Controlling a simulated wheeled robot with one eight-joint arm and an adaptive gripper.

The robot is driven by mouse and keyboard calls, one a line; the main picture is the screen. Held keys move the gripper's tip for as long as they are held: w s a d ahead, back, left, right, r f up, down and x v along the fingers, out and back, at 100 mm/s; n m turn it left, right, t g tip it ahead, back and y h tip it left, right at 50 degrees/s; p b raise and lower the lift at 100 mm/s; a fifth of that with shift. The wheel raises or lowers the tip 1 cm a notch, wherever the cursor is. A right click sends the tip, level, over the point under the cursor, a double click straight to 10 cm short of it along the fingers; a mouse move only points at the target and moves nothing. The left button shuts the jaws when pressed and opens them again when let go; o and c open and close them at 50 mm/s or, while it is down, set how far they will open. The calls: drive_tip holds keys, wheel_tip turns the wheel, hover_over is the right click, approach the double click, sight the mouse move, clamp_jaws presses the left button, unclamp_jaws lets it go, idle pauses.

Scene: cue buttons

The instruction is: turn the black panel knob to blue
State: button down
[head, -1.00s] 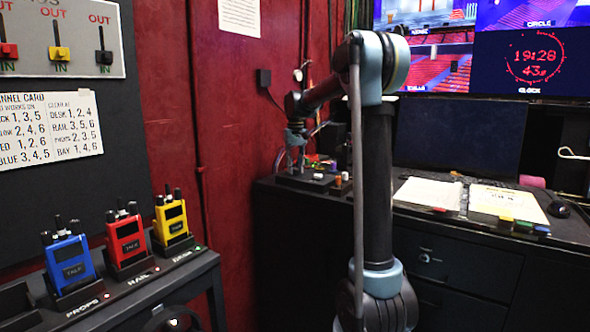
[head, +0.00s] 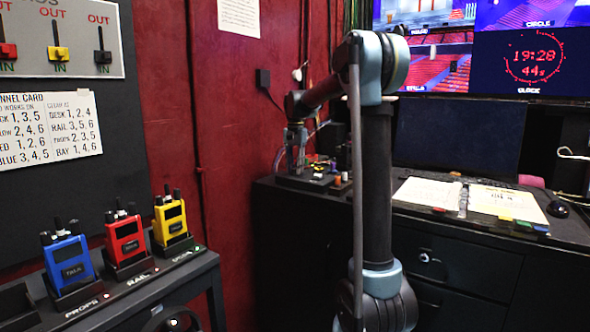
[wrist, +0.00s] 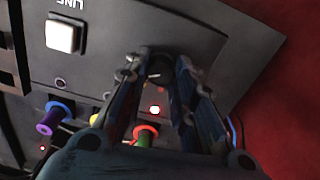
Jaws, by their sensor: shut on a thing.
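The panel (wrist: 110,38) is dark grey and fills much of the wrist view. The black knob (wrist: 160,68) sits on it between my fingertips, mostly hidden by them; its pointer direction cannot be made out. My gripper (wrist: 162,66) is shut on the knob from above. In the head view my gripper (head: 296,168) is down at the panel (head: 300,183) on the left end of the black desk. A blue-purple peg (wrist: 52,120), a yellow part (wrist: 95,118) and a green peg with a red-orange collar (wrist: 146,136) stand near the knob.
A white square button (wrist: 62,36) is at the panel's upper left. Open books (head: 430,193) lie on the desk to the right. Blue, red and yellow radios (head: 125,240) stand on a shelf at left. A red wall (head: 225,120) is behind the panel.

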drive_tip(key=shift+m, duration=0.3)
drive_tip(key=c, duration=1.3)
unclamp_jaws()
drive_tip(key=shift+c, duration=0.2)
wheel_tip(320, 180, up, 12)
drive_tip(key=shift+f, duration=0.1)
